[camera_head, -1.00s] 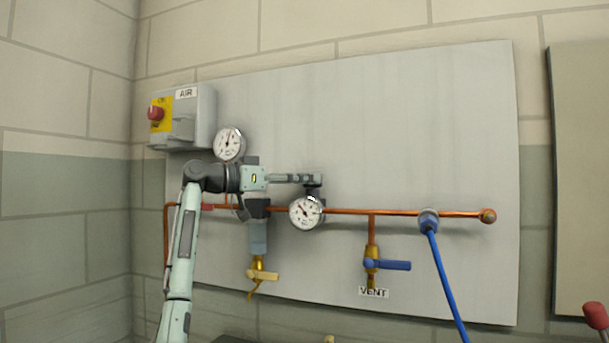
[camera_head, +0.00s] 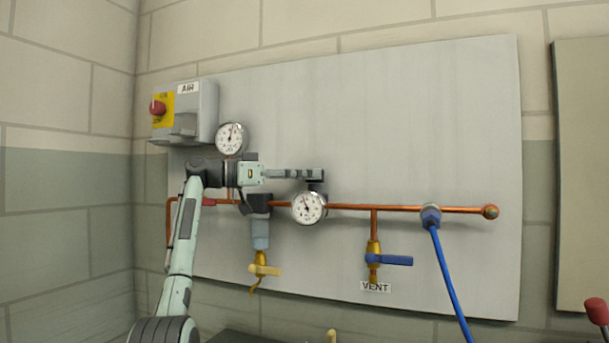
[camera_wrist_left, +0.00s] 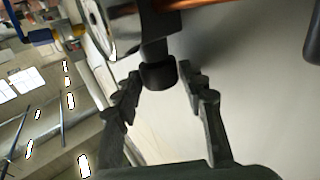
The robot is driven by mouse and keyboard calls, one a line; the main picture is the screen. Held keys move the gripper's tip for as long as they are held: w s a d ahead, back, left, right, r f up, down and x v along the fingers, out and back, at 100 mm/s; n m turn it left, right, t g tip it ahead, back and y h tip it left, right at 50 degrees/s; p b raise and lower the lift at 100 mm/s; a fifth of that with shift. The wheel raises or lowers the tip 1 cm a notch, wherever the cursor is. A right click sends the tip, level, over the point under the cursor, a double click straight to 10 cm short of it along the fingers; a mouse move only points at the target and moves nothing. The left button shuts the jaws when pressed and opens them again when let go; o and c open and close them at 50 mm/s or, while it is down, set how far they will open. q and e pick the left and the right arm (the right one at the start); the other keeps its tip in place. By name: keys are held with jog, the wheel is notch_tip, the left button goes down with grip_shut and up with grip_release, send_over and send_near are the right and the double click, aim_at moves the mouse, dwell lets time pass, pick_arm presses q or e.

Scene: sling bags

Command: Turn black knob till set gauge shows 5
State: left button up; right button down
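The black knob (camera_wrist_left: 158,74) shows in the left wrist view as a dark, rounded cap on a short stem. My left gripper (camera_wrist_left: 163,78) is open there, with one finger on each side of the knob and a visible gap at least on the right. In the head view, my left gripper (camera_head: 318,175) lies across the board just above the lower round gauge (camera_head: 309,208) and mostly hides the knob. This gauge's needle points up and to the left; its numbers are too small to read. My right gripper is not in view.
Another gauge (camera_head: 230,138) sits at upper left, below the AIR box (camera_head: 190,112) with its red button. A copper pipe (camera_head: 375,208) crosses the board. A yellow-handled valve (camera_head: 262,269), a blue VENT lever (camera_head: 395,260) and a blue hose (camera_head: 447,280) hang lower.

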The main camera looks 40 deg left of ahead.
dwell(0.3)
pick_arm(q)
jog(key=v, duration=1.2)
jog(key=shift+s, duration=0.1)
